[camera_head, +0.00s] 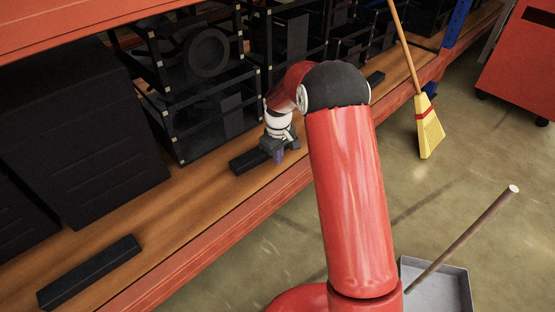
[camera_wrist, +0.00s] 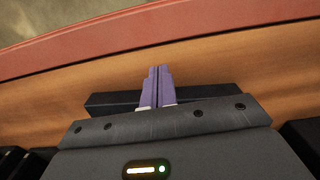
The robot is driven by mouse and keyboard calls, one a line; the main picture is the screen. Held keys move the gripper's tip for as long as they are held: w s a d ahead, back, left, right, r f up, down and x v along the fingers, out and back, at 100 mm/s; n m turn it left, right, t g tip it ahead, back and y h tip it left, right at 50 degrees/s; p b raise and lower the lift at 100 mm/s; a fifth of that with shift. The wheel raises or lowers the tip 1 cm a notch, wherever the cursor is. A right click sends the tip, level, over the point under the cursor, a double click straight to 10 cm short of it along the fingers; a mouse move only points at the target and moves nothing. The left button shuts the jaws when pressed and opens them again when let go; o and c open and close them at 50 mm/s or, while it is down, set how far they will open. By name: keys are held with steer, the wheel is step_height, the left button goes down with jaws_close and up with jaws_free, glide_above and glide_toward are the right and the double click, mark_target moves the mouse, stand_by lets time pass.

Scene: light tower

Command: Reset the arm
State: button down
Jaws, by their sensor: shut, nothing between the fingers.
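My gripper (camera_head: 279,155) is at the end of my red arm, low over the wooden shelf (camera_head: 205,205). In the wrist view its two purple fingers (camera_wrist: 157,84) are together with nothing between them. A black bar (camera_head: 253,160) lies on the shelf just beside and below the gripper. In the wrist view the bar (camera_wrist: 112,102) shows behind the fingers; whether they touch it I cannot tell. My arm hides part of the shelf and its edge in the head view.
Black open-frame racks (camera_head: 215,110) stand just behind my gripper. A large black box (camera_head: 75,130) and another black bar (camera_head: 90,272) are at the left. A broom (camera_head: 428,130), a grey dustpan (camera_head: 445,290) and a red cabinet (camera_head: 520,60) are at the right, with open floor between.

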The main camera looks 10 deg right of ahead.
step_height(320, 180, up, 8)
steer(key=p, duration=0.1)
